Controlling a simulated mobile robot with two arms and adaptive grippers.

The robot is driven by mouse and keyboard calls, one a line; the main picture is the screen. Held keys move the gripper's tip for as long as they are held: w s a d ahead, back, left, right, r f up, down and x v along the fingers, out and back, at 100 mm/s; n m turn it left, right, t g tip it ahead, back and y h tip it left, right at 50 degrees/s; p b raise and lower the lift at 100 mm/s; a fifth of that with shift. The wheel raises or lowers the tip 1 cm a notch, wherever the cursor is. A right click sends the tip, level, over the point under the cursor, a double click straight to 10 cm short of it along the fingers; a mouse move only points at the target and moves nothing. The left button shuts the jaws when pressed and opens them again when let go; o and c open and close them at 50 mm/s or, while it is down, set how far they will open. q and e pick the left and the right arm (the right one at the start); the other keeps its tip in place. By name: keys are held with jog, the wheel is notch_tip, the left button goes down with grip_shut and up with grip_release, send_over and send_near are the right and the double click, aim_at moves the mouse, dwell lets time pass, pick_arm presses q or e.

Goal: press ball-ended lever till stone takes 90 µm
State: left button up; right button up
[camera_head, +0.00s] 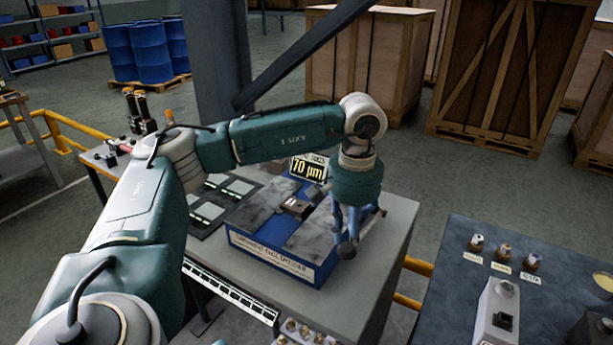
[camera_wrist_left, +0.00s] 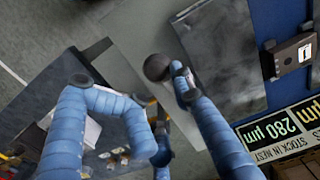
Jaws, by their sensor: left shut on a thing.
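The dresser (camera_head: 268,257) is a blue box with grey plates on top, standing on a grey bench. The ball-ended lever shows as a dark ball (camera_head: 346,250) at the box's right front; the ball also shows in the left wrist view (camera_wrist_left: 157,67). My left gripper (camera_head: 349,228), with blue fingers, points down over the lever and is shut on it. In the wrist view one fingertip is beside the ball; the lever's shaft is mostly hidden.
A second dark bench (camera_head: 465,285) with small labelled knobs stands at right. Wooden crates and blue drums are behind.

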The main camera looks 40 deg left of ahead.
aim_at(346, 248)
pick_arm(q)
jog(key=shift+s+d+f, duration=0.15)
jog(key=shift+f, duration=0.15)
jog(key=f+b, duration=0.1)
jog(key=f, duration=0.1)
jog(key=s+f+b, duration=0.1)
jog(key=f+b, duration=0.1)
jog(key=shift+d, duration=0.15)
jog(key=w+r+p, duration=0.4)
jog(key=r+p, duration=0.7)
jog(key=r, duration=0.5)
jog(key=shift+a+r, duration=0.35)
jog(key=shift+a, duration=0.05)
